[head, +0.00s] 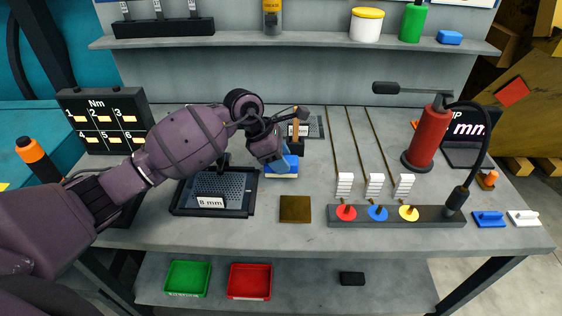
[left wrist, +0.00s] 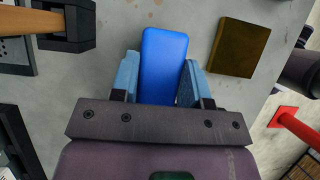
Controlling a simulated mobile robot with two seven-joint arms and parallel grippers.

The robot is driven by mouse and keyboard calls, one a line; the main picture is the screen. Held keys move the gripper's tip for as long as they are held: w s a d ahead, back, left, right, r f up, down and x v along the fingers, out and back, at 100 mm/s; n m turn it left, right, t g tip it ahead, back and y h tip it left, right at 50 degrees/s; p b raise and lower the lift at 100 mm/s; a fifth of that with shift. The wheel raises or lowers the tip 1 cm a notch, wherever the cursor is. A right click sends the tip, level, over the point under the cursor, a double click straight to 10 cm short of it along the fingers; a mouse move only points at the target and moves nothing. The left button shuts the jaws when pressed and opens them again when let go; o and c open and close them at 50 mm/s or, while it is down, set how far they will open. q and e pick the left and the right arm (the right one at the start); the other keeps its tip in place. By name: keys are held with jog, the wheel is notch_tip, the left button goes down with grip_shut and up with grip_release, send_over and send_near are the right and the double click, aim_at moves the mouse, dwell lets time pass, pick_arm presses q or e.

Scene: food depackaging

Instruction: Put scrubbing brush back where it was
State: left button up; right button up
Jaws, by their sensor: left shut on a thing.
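The scrubbing brush (head: 284,171) has a blue back and a pale underside. My left gripper (head: 272,158) is shut on it, and the gripper hides part of it in the head view. In the left wrist view the brush's blue back (left wrist: 165,52) lies between the two light blue finger pads of my left gripper (left wrist: 160,80). The brush is over the grey worktop, behind a brown square plate (head: 295,209). I cannot tell whether its underside touches the worktop. My right gripper is in neither view.
A black tray labelled 8 mm (head: 178,205) lies left of the brush. A dark holder with an orange-handled tool (head: 295,139) stands close behind it. A grey bar with coloured discs (head: 395,216) and a red pump (head: 428,135) stand to the right. Worktop front is clear.

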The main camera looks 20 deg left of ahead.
pick_arm(q)
jog(key=shift+f, duration=0.65)
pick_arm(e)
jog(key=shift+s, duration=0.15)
pick_arm(q)
jog(key=shift+f, duration=0.2)
jog(key=o, duration=1.2)
jog(key=shift+r, duration=0.1)
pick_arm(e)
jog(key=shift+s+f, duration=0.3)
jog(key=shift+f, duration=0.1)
